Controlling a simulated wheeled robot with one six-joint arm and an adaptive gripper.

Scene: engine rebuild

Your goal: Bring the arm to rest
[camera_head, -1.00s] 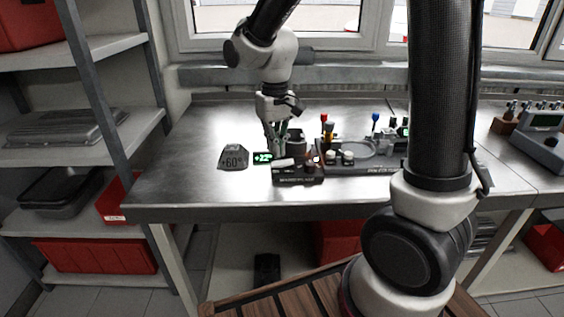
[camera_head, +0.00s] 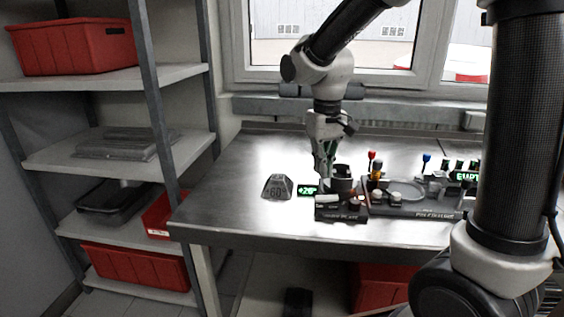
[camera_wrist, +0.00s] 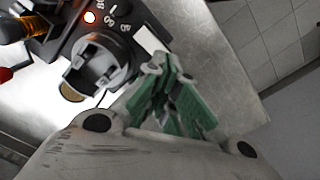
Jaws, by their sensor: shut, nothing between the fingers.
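My gripper (camera_head: 324,172) points down over the left part of the steel workbench (camera_head: 235,205), just behind and left of a small black device (camera_head: 341,212). In the wrist view its green-padded fingers (camera_wrist: 172,95) are shut with nothing between them. The same black device (camera_wrist: 95,45), with a lit red button and a round grey holder, lies beside the fingers in that view. I cannot tell the exact gap between fingertips and bench.
A dark wedge marked +60 (camera_head: 277,188) and a green-lit display (camera_head: 307,190) stand by the gripper. A tray of parts (camera_head: 410,205) lies to the right. Shelves with red bins (camera_head: 75,45) stand left. The bench's front left is clear.

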